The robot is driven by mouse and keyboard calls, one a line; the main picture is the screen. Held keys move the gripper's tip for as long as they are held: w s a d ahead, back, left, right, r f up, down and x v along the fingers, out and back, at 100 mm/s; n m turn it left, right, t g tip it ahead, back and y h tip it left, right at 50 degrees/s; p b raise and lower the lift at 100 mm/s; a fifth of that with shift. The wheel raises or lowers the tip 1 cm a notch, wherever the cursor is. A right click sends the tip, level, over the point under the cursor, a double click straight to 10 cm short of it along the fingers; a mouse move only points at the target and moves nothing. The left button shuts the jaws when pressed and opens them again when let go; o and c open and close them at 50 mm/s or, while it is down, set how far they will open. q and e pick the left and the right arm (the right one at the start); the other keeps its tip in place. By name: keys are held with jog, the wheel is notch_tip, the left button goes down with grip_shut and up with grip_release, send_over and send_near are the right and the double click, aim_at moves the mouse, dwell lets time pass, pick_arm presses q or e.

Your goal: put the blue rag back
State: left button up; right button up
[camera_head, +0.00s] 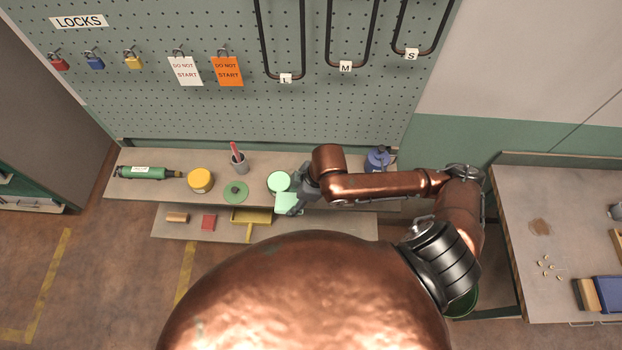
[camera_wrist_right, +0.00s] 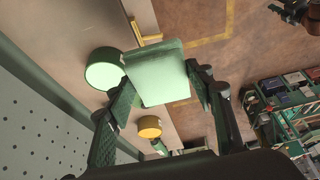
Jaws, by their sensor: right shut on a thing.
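My right gripper (camera_head: 291,201) is over the front of the upper shelf, shut on a flat, pale green square piece (camera_wrist_right: 160,72). That piece also shows in the head view (camera_head: 286,204). The wrist view shows it between the two fingertips, clear of them at its far end. I cannot tell whether it is cloth. No plainly blue rag shows in either view. A round green tin (camera_head: 279,181) with a pale top stands on the shelf close beside the gripper. A dark shape at the wrist view's top right corner may be my left gripper; its jaws are unclear.
The upper shelf (camera_head: 140,189) holds a green bottle (camera_head: 143,172), a yellow tin (camera_head: 200,180), a green lid (camera_head: 235,192), a cup (camera_head: 238,161) and a blue can (camera_head: 377,160). A bench (camera_head: 530,190) stands right.

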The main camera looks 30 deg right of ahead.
jog(key=shift+d, duration=0.1)
jog(key=d+b, duration=0.1)
jog(key=w+f+b, duration=0.1)
jog(key=b, duration=0.1)
jog(key=shift+d+f, duration=0.2)
jog(key=shift+d, duration=0.15)
jog(key=w+d+f+p, duration=0.1)
jog(key=d+f, duration=0.1)
jog(key=d, duration=0.1)
jog(key=w+d+f+p, duration=0.1)
jog(key=w+d+f, duration=0.1)
jog(key=d, duration=0.1)
jog(key=w+d+f+p, duration=0.1)
jog(key=d+f, duration=0.1)
jog(key=d, duration=0.1)
jog(key=shift+w+d+f, duration=0.15)
jog(key=shift+f, duration=0.25)
jog(key=shift+w+d+f, duration=0.15)
jog(key=shift+d+f, duration=0.2)
jog(key=shift+f, duration=0.15)
jog(key=shift+w+d+f+p, duration=0.15)
jog(key=shift+f+p, duration=0.4)
jog(key=shift+f, duration=1.25)
